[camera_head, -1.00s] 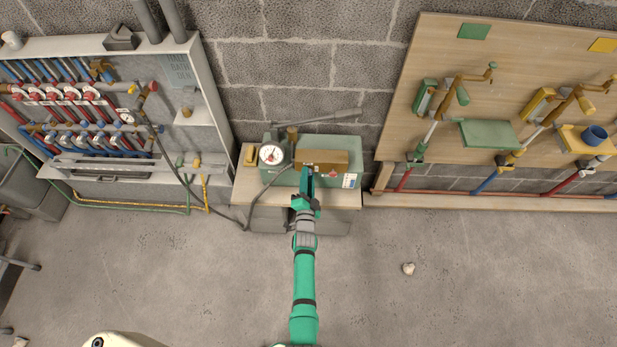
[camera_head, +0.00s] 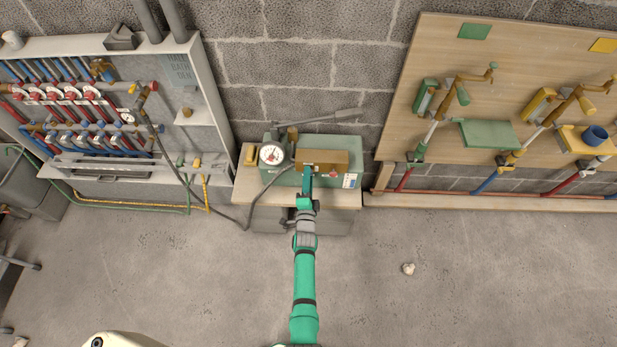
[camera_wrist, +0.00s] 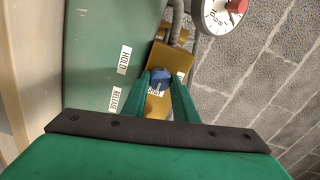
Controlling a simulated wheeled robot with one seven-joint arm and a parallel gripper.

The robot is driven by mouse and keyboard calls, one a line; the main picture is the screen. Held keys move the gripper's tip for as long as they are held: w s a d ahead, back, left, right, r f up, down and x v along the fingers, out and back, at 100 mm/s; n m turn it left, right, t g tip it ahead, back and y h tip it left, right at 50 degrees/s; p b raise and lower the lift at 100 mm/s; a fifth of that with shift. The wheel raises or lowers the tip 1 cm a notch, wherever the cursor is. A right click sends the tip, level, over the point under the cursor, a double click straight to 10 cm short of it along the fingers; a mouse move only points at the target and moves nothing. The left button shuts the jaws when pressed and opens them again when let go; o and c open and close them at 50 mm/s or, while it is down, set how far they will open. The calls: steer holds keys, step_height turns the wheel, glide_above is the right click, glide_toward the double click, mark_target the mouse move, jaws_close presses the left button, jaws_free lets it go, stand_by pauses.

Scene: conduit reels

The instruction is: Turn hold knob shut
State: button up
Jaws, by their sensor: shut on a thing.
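The hold knob (camera_wrist: 160,79) is a small blue knob on a brass block (camera_wrist: 181,62) in the wrist view. My gripper (camera_wrist: 164,92) is shut on it, one green finger on each side. White labels reading HOLD (camera_wrist: 124,60) and RELEASE (camera_wrist: 115,100) lie on the green body (camera_wrist: 95,50) beside the knob. In the head view my gripper (camera_head: 307,178) reaches the front of the brass block (camera_head: 322,157) on the green test pump (camera_head: 343,142). The knob is hidden there by my gripper.
A white dial gauge (camera_head: 272,154) stands left of the brass block, with a dark hose running left. It also shows in the wrist view (camera_wrist: 222,14). A grey lever (camera_head: 320,118) lies behind.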

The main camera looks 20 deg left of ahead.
steer(key=shift+w, duration=0.1)
steer(key=o, duration=1.1)
steer(key=shift+d, duration=0.1)
steer(key=shift+v, duration=5.5)
